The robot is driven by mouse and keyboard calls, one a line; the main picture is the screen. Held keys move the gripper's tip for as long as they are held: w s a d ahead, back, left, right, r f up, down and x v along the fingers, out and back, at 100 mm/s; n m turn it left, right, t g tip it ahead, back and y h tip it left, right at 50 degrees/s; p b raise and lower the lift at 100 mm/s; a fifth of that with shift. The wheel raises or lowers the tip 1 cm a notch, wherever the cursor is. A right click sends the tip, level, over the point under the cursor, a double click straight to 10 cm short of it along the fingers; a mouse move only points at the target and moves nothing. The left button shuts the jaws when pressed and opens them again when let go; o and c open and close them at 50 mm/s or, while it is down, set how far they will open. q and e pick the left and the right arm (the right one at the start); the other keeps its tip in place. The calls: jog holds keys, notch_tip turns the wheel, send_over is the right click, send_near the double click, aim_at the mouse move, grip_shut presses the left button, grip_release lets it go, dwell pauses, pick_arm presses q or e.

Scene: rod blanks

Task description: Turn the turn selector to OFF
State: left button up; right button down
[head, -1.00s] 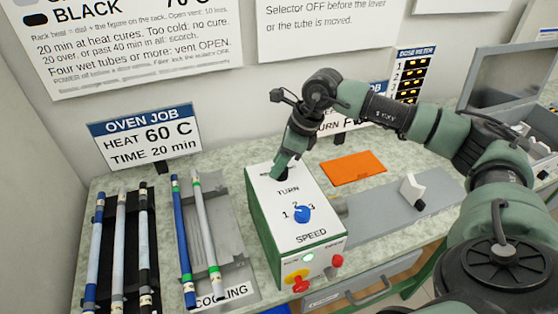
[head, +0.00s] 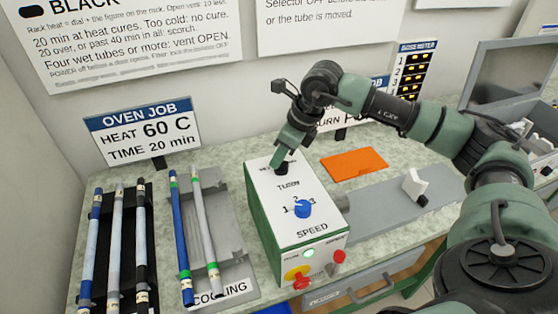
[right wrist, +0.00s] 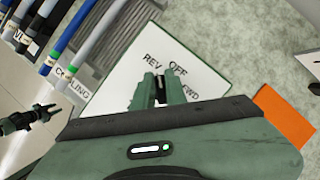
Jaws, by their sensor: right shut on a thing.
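The turn selector (right wrist: 158,77) is a small dark knob on the white top of the green-sided control box (head: 256,218), above the word TURN. My right gripper (head: 281,168) comes down on it from above and is shut on it. The right wrist view shows the fingers (right wrist: 160,94) around the knob, with REV at left, OFF above and FWD at right. The fingers hide most of the knob, so I cannot tell where it points.
A blue speed knob (head: 302,209) sits nearer on the same box, with red and yellow controls (head: 297,275) on its front. Rods lie on the dark rack (head: 128,247) and the cooling tray (head: 222,228) at left. An orange sheet (head: 354,163) lies at right.

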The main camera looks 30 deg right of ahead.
jog(key=m+b, duration=0.1)
jog(key=m, duration=0.1)
jog(key=m+t+h+b, duration=0.1)
jog(key=m+b, duration=0.1)
jog(key=shift+w+d+f+m+h, duration=0.1)
jog(key=shift+m+h, duration=0.2)
jog(key=shift+m+h+b, duration=0.4)
jog(key=shift+m+b, duration=0.5)
jog(key=shift+m, duration=0.3)
jog(key=shift+d+r+m+h+b, duration=0.2)
jog(key=shift+m+h+b, duration=0.3)
jog(key=shift+m, duration=0.6)
jog(key=c, duration=1.4)
grip_release()
jog(key=shift+c, duration=0.2)
jog(key=shift+a, duration=0.1)
